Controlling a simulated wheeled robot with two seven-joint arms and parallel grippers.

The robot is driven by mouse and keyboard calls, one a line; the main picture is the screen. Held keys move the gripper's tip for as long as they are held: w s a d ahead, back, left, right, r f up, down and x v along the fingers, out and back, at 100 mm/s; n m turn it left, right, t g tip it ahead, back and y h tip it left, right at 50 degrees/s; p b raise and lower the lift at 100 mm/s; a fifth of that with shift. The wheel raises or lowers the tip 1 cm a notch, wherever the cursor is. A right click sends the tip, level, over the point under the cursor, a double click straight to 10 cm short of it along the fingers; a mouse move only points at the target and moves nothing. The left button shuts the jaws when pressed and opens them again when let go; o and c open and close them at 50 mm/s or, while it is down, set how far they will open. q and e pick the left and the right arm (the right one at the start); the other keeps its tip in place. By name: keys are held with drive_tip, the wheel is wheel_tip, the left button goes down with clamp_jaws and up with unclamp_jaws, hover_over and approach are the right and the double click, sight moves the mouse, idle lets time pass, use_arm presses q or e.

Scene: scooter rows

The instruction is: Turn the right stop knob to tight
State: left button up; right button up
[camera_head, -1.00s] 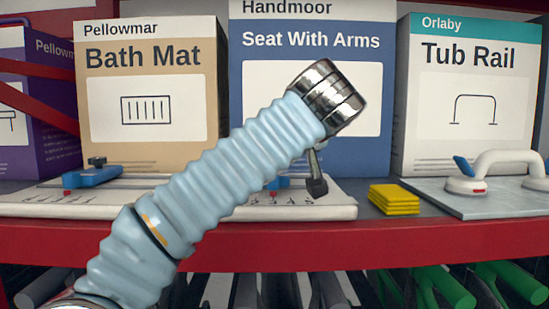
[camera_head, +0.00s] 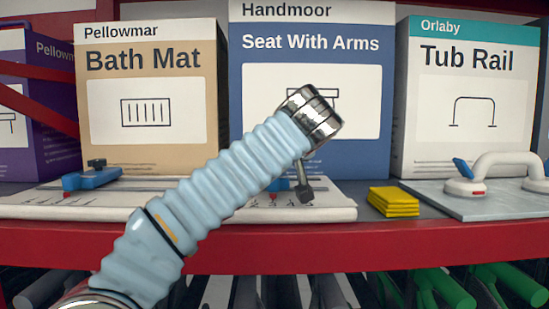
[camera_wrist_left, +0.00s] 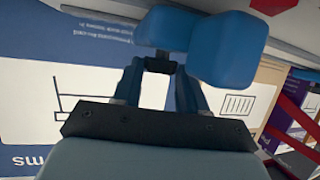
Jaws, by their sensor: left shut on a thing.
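The right stop is a blue block (camera_head: 279,185) on the white ruled board (camera_head: 340,209), mostly behind my left arm in the head view. My left gripper (camera_head: 305,194) comes down on it from above. In the left wrist view, the gripper's fingers (camera_wrist_left: 160,82) are shut on the small black knob (camera_wrist_left: 159,65), with the blue stop body (camera_wrist_left: 228,48) just beyond. The knob's marking cannot be read. The left stop (camera_head: 92,178), blue with a black knob, sits at the board's left part. My right gripper is not in view.
Boxes for a bath mat (camera_head: 150,100), a seat with arms (camera_head: 370,150) and a tub rail (camera_head: 470,110) stand behind. Yellow folded cloths (camera_head: 393,201) lie right of the board. A white handle (camera_head: 505,160) stands on a grey plate. The red shelf edge (camera_head: 400,243) runs in front.

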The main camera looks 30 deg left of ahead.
use_arm(q)
drive_tip(key=shift+c, duration=0.4)
drive_tip(key=shift+s+a+m+t+h+b, duration=0.2)
drive_tip(key=shift+m+t+h+b, duration=0.25)
drive_tip(key=shift+m+h, duration=0.25)
drive_tip(key=shift+a+m+t+h+b, duration=0.15)
drive_tip(key=shift+m+t+h+b, duration=0.15)
drive_tip(key=shift+m+t+h, duration=0.25)
drive_tip(key=shift+s+a+m+t+h, duration=0.15)
drive_tip(key=shift+m+t+h, duration=0.35)
drive_tip(key=shift+m+h, duration=0.75)
drive_tip(key=shift+a+r+m+t+h, duration=0.1)
drive_tip(key=shift+a+m+t+h, duration=0.05)
drive_tip(key=shift+m+h, duration=0.5)
drive_tip(key=shift+a+m+t+h, duration=0.1)
drive_tip(key=shift+m+t+h, duration=0.05)
drive_tip(key=shift+m+h, duration=0.5)
drive_tip(key=shift+h, duration=0.3)
drive_tip(key=o, duration=1.1)
drive_tip(key=shift+c, duration=0.2)
